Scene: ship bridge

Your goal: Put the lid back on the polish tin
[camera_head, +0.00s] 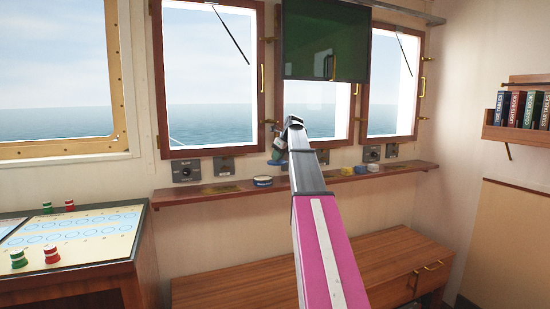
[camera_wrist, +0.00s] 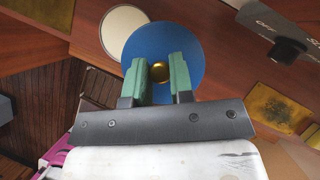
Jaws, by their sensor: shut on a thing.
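The lid is a blue disc with a gold knob, and it fills the upper middle of the wrist view (camera_wrist: 162,38). My gripper (camera_wrist: 160,72) has its green fingers shut on the knob. In the head view my gripper (camera_head: 278,150) is over the window shelf, with the blue lid (camera_head: 277,162) below it. The open polish tin, round with a pale top and a dark blue side, stands on the shelf (camera_head: 263,182), a little left of and below the lid. In the wrist view its pale round top (camera_wrist: 123,28) is partly covered by the lid.
The wooden shelf (camera_head: 200,193) runs under the windows, with control boxes (camera_head: 187,172) on the wall just above it. A brass plate (camera_wrist: 272,106) lies on the shelf.

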